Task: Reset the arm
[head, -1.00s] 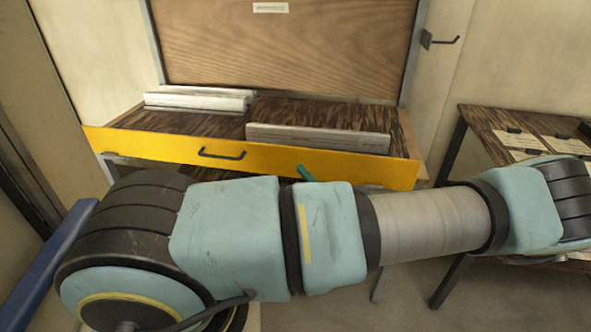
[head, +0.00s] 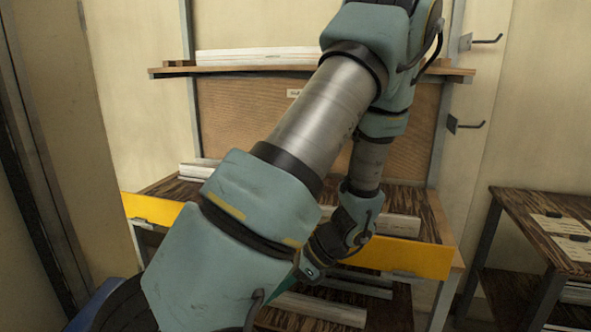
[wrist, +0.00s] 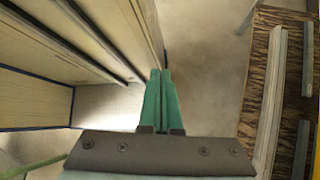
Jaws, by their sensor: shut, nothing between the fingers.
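My gripper (wrist: 158,100) shows in the wrist view with its two green fingers together and nothing between them. It points over bare grey floor. In the head view my arm rises from the lower left to the top, then bends down in front of the bench. The gripper is mostly hidden there behind the arm, with a bit of green (head: 284,284) showing below the wrist. The bench's yellow front panel (head: 155,208) is partly covered by my arm.
White profiles (head: 255,56) lie on the upper shelf (head: 168,72); others (head: 398,224) lie on the bench behind the yellow panel and lower down. A side table (head: 510,207) with papers stands at the right. Two hooks (head: 487,41) (head: 470,126) stick out from the wall.

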